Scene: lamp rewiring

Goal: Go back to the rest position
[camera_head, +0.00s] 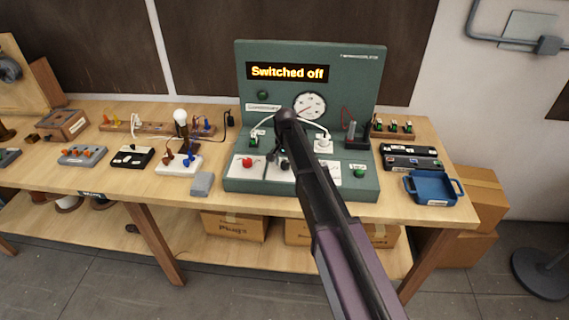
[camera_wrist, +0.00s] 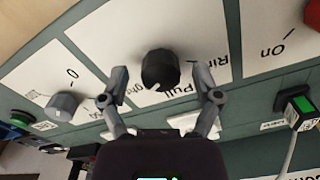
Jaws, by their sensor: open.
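My gripper (camera_wrist: 165,92) is open in the wrist view, with its two fingers apart on either side of a black knob (camera_wrist: 160,70) on a white label plate. I cannot tell whether the fingers touch the knob. In the head view my arm reaches over the green test panel (camera_head: 255,92) and hides the gripper and part of the panel's lower front. The panel's display (camera_head: 287,72) reads "Switched off". A red button (camera_head: 247,162) and a green button (camera_head: 359,173) sit at the left and right of its lower face.
A lamp with a white bulb (camera_head: 180,116) stands left of the panel. A grey block (camera_head: 202,184) lies near the workbench's (camera_head: 120,180) front edge. A blue tray (camera_head: 434,188) is at the right end. Cardboard boxes (camera_head: 234,226) sit below.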

